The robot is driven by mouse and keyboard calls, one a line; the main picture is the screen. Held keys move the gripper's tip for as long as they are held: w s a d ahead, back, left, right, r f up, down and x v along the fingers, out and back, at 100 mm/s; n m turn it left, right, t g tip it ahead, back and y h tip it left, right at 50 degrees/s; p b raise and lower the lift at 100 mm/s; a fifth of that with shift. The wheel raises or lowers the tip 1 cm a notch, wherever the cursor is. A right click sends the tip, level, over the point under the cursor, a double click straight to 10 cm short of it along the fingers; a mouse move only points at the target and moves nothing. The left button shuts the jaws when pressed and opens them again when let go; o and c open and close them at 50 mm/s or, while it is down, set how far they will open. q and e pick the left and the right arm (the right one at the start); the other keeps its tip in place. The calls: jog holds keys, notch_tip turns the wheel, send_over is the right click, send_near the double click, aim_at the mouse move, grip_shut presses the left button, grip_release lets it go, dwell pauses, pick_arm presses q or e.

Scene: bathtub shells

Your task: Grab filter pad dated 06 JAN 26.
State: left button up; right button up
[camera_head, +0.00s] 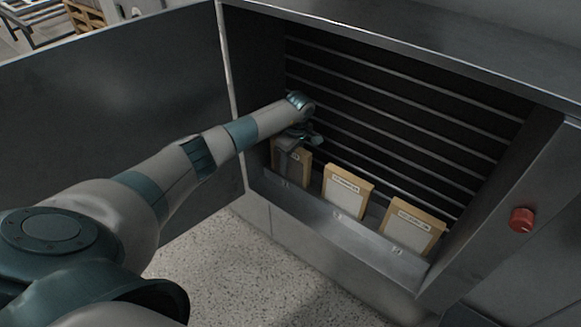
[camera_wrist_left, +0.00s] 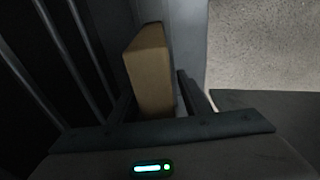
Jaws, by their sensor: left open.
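Three filter pads with tan frames stand in a row in the metal cabinet: a left pad (camera_head: 290,158), a middle pad (camera_head: 347,193) and a right pad (camera_head: 411,227). Each has a label at its top, too small to read the dates. My left gripper (camera_head: 302,140) is open at the top of the left pad and partly covers it. In the left wrist view the tan pad (camera_wrist_left: 149,75) stands upright between or just beyond the open fingers (camera_wrist_left: 155,103); I cannot tell whether they touch it. My right gripper is not in view.
The cabinet's front lip (camera_head: 335,232) runs before the pads, with small tags on it. Dark slats (camera_head: 400,110) form the back. An open door (camera_head: 110,100) stands at the left. A red knob (camera_head: 522,220) sticks out at the right.

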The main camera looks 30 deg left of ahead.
pick_arm(q)
grip_shut()
jog(key=shift+r, duration=0.1)
jog(key=shift+w+r+b, duration=0.1)
jog(key=shift+r+b, duration=0.35)
jog(key=shift+r, duration=0.05)
notch_tip(320, 180, up, 8)
jog(key=b, duration=0.3)
jog(key=shift+f, duration=0.25)
jog(key=shift+r+b, duration=0.35)
jog(key=shift+r, duration=0.3)
